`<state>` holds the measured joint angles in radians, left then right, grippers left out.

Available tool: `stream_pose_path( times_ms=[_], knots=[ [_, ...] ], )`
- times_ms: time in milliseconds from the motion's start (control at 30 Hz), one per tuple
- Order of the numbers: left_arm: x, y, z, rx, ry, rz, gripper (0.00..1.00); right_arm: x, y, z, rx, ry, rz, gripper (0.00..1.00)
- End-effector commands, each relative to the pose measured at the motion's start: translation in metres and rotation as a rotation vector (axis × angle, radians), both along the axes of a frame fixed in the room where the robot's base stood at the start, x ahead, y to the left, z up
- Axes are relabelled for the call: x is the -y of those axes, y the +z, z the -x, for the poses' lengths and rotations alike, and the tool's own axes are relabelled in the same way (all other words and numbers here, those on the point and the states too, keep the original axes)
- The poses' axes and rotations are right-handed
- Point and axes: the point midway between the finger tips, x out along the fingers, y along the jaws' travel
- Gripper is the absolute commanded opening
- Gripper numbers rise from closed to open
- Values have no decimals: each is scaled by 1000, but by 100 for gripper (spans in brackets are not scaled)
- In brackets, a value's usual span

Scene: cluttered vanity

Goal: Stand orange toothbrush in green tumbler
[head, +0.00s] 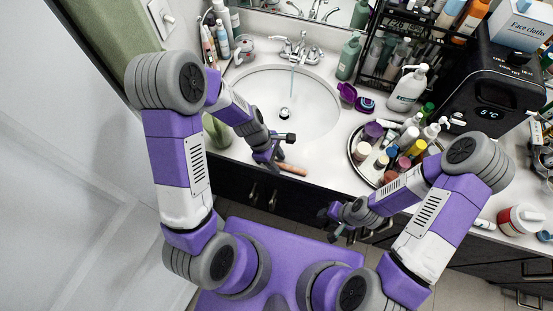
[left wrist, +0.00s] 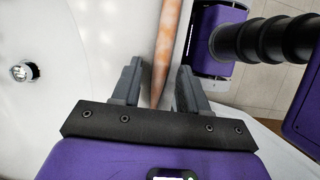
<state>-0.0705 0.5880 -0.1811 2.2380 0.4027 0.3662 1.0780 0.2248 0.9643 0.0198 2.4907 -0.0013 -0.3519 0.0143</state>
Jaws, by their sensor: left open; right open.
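The orange toothbrush (head: 292,169) lies on the white counter near its front edge, below the sink. In the left wrist view an orange-brown tapered handle (left wrist: 166,45) runs between the fingers. My left gripper (head: 282,152) is open over the counter, its fingers (left wrist: 158,68) on either side of the handle. Whether they touch it, I cannot tell. A pale green vessel (head: 217,132), apparently the green tumbler, stands left of the sink, partly hidden behind my left arm; its opening is hard to make out. My right gripper (head: 329,225) is open and empty in front of the cabinet.
The sink basin (head: 300,100) takes up the middle; its drain (left wrist: 25,72) shows in the left wrist view. A round tray (head: 355,150) crowded with bottles stands to the right. A pump bottle (head: 408,90) and a purple cup (head: 347,92) stand behind it. The counter's front strip is mostly clear.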

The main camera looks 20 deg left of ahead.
Motion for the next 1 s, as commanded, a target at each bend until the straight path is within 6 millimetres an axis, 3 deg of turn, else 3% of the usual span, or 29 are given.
stream_pose_path(
  times_ms=[133, 400, 600, 1000],
  knots=[
    [0, -3, 0, 2, 0, 0, 44, 0, -6, 0, 0, 0, 0, 43],
    [-21, 44, 0, 5, 1, 0, 44, 0, 12, 0, 0, 0, 0, 43],
    [-31, 64, 1, 1, -1, 1, 44, 0, 18, 0, 0, 0, 0, 43],
    [-33, 67, 2, -1, 0, 1, 44, 0, 18, 0, 0, 0, 0, 43]
  ],
)
